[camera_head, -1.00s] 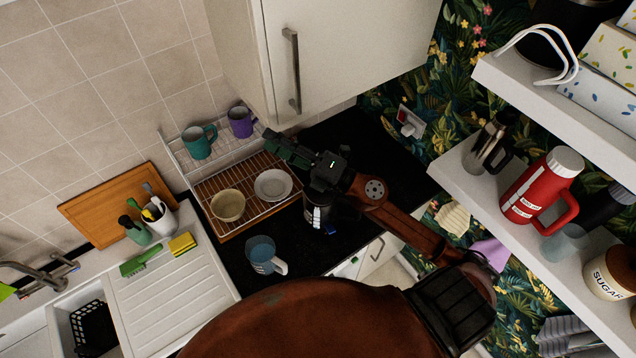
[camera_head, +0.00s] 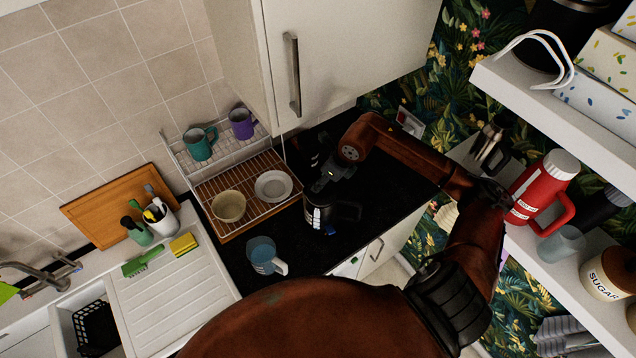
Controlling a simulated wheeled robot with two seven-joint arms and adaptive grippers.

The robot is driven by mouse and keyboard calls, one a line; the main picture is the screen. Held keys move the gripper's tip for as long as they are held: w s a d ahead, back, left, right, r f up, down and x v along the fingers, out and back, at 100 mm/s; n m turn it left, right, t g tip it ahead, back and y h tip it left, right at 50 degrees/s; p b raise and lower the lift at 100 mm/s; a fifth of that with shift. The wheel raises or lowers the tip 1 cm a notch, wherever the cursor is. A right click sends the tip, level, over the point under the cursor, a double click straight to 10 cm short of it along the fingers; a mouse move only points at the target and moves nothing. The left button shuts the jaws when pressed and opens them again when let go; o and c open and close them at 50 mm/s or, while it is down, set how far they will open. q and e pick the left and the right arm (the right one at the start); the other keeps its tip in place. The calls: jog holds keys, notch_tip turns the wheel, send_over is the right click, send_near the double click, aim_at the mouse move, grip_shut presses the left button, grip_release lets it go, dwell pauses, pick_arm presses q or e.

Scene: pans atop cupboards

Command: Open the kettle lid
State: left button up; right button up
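The kettle (camera_head: 317,216) is a dark, shiny jug standing upright on the black worktop, with a dark handle on its right side. My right arm comes in from the right, and its gripper (camera_head: 320,185) is just above the kettle's top, pointing down and to the left. The dark fingers blend into the dark kettle and worktop. I cannot tell whether they touch it or how far apart they are. The lid is mostly hidden by the gripper, so its state is unclear. My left gripper is not in view.
A wire dish rack (camera_head: 240,180) with a bowl, plate and mugs stands left of the kettle. A bluish cup (camera_head: 264,255) is in front. A cupboard (camera_head: 350,45) hangs above. A shelf (camera_head: 505,230) with a red flask (camera_head: 542,190) is at the right, close to my arm.

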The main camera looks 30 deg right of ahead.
jog(key=shift+p+x, duration=0.6)
jog(key=shift+x, duration=1.6)
grip_shut()
